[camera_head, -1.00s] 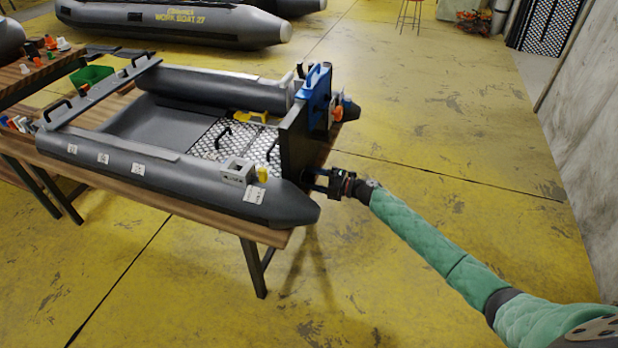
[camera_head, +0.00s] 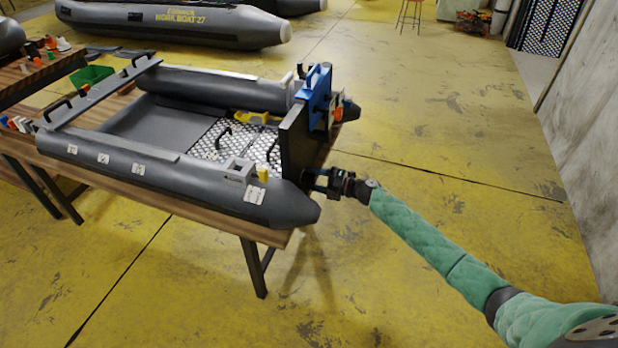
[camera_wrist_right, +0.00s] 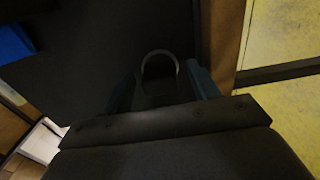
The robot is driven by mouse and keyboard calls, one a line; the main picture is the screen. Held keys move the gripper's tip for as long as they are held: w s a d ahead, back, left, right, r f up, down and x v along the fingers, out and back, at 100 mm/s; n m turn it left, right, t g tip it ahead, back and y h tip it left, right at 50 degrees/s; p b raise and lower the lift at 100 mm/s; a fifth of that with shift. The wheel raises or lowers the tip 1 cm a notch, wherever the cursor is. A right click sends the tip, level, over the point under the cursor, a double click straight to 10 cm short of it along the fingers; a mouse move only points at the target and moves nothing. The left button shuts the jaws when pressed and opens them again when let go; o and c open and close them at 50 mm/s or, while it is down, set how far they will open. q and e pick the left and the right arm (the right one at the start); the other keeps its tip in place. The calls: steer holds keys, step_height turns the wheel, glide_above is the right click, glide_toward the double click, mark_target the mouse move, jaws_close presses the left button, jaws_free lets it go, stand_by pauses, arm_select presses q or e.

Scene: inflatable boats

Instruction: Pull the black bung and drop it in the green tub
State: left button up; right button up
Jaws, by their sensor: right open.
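The black bung shows in the right wrist view as a dark plug with a ring-shaped pull (camera_wrist_right: 160,58), set against the dark transom board. In the head view the bung is small and dark at the board's lower outer face, mostly lost against it. My right gripper (camera_head: 319,181) is open in front of that spot. In the right wrist view its two blue fingers (camera_wrist_right: 162,86) stand either side of the ring; contact cannot be told. The green tub (camera_head: 92,76) stands on the bench at the far left, behind the boat. My left gripper is not in view.
The grey inflatable boat (camera_head: 215,186) lies on a wooden bench, its dark transom board (camera_head: 292,140) at the right end. A blue clamp-like fitting (camera_head: 318,95) sits on the board. Small coloured parts (camera_head: 40,55) stand at far left. The yellow floor to the right is open.

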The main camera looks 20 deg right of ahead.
mark_target(315, 179)
steer(key=shift+c, duration=0.4)
jaws_close()
steer(key=shift+s+d, duration=0.1)
steer(key=shift+d, duration=0.05)
steer(key=shift+v, duration=2.85)
